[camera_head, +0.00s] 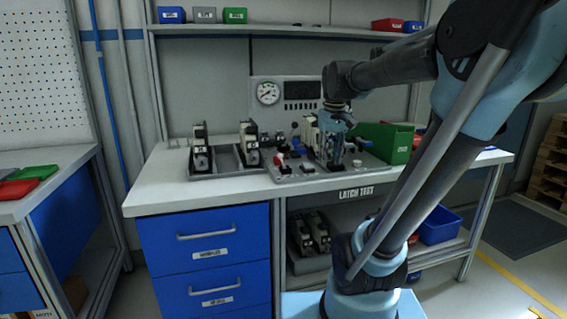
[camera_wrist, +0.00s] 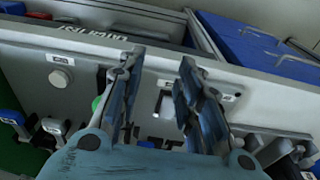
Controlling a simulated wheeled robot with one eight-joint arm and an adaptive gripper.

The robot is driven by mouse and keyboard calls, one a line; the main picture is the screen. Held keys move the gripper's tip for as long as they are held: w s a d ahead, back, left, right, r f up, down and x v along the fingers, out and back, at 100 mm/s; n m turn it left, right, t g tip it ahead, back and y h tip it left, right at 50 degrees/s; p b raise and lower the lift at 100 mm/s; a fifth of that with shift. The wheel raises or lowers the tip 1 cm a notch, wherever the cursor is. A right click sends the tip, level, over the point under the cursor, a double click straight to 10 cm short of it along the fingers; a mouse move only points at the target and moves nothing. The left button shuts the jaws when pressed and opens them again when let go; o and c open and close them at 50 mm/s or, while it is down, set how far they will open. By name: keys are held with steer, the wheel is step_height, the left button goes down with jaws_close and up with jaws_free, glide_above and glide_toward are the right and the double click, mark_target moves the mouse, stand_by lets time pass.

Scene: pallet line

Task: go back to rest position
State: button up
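My gripper (camera_head: 332,160) hangs pointing down over the test fixture (camera_head: 285,175) on the bench marked LATCH TEST. In the wrist view my gripper (camera_wrist: 158,88) has its two blue fingers spread apart with nothing between them. The fixture's pale front panel (camera_wrist: 150,95) shows behind and between the fingers, with a round white button (camera_wrist: 60,78) and blue-handled parts beside it. Black-and-cream devices stand close to my gripper in the head view, and it partly hides the fixture. I cannot tell whether the fingers touch anything there.
A grey tray (camera_head: 229,170) with upright devices stands left of the fixture. A gauge panel (camera_head: 283,93) stands behind, and a green bin (camera_head: 383,143) sits to the right. An overhead shelf (camera_head: 285,31) holds small bins. Blue drawers (camera_head: 206,240) and a blue bin (camera_head: 440,226) are below.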

steer(key=s+d+f+m+t, duration=0.1)
steer(key=s+d+f+m, duration=0.1)
steer(key=s+f, duration=1.4)
step_height(320, 180, down, 3)
steer(key=shift+s+d+r+m, duration=0.15)
steer(key=shift+s+d+m, duration=0.15)
steer(key=shift+d, duration=0.6)
steer(key=shift+w, duration=0.1)
